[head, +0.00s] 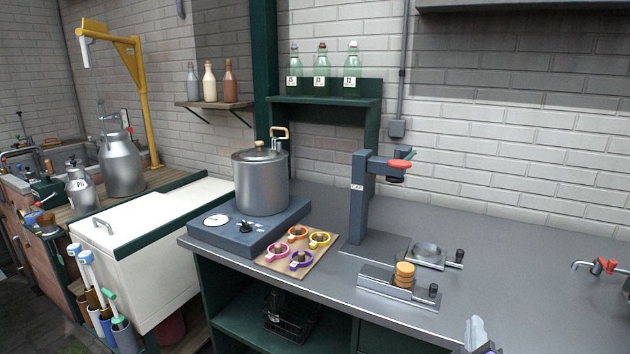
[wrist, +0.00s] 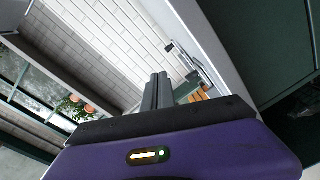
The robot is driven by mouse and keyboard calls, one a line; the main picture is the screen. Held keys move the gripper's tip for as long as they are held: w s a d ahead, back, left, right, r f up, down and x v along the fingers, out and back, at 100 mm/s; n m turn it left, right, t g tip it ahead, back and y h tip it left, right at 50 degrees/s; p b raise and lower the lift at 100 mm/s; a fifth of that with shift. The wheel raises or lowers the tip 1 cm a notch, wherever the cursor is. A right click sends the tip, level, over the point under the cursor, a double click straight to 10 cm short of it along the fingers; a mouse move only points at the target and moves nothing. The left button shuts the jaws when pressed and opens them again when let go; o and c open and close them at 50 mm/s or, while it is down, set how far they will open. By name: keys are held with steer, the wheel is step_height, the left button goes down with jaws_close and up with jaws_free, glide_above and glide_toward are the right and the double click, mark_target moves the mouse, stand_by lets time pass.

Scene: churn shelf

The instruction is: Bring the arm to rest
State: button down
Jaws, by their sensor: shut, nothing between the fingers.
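My gripper (wrist: 156,90) shows in the wrist view as a purple body with two dark fingers together, shut and empty. The wrist picture is strongly tilted, with white brick wall and a dark green surface beyond the fingers. In the head view only a small light grey and purple part (head: 476,336) shows at the bottom edge, in front of the bench's front edge; it looks like part of my arm. The rest of the arm is out of the picture.
The grey bench (head: 540,285) carries a steel pot (head: 262,185) on a hot plate, a board (head: 318,262) of coloured rings, a capping press (head: 358,205) and a fixture holding orange discs (head: 404,275). The bench's right part is mostly clear, with a red-handled tap (head: 606,267).

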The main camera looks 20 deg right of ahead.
steer(key=s+a+f+t+y, duration=0.2)
steer(key=s+a+y, duration=0.2)
steer(key=a, duration=0.4)
steer(key=s+a+f+t+y, duration=0.2)
steer(key=s+a+t+y, duration=0.15)
steer(key=a, duration=0.55)
steer(key=s+a+m+g+y, duration=0.1)
steer(key=s+a, duration=0.3)
steer(key=s, duration=0.6)
steer(key=s+a+f+m+g+y, duration=0.1)
steer(key=s+a+y, duration=0.3)
steer(key=s, duration=0.7)
steer(key=shift+a+m+g, duration=0.25)
steer(key=shift+m+g, duration=0.1)
steer(key=shift+m, duration=0.05)
steer(key=shift+d+f, duration=0.1)
